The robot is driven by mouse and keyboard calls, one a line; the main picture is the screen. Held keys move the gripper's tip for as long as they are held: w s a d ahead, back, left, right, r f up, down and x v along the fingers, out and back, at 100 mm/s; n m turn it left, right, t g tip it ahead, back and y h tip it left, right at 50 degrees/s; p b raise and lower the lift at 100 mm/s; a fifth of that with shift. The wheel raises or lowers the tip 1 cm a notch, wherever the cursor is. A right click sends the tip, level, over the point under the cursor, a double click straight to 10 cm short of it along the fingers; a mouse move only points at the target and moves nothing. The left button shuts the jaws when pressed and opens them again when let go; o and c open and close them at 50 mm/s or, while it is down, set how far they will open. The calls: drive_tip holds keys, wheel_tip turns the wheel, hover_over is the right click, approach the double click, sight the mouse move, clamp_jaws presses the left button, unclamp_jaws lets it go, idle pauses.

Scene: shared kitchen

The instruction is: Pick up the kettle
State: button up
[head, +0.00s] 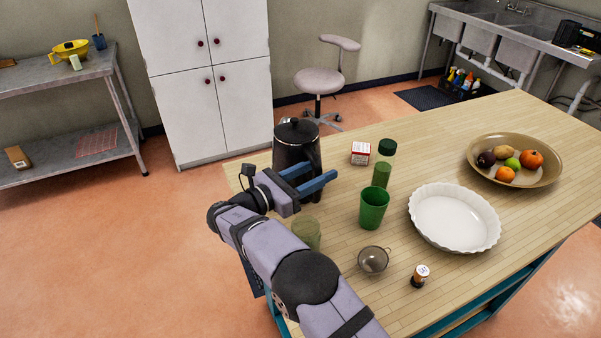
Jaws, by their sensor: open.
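The kettle (292,156) is dark, with a lid and a round knob on top, and stands upright at the far left end of the wooden island. Its handle seems to be on its right side. My gripper (322,171) has blue fingers, reaches in from the left and is open. The fingers are level and cross in front of the kettle's lower part, partly hiding it. I cannot tell whether they touch the kettle or how far they stand from it.
Right of the kettle are a small red-and-white box (361,153), a green-lidded jar (383,164) and a green cup (373,208). A greenish glass (307,234) stands close beside my arm. A strainer (373,260), small bottle (420,276), white dish (455,219) and fruit bowl (549,179) lie farther right.

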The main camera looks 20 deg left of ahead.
drive_tip(key=shift+c, duration=0.2)
clamp_jaws()
idle(1.1)
drive_tip(key=shift+r, duration=0.25)
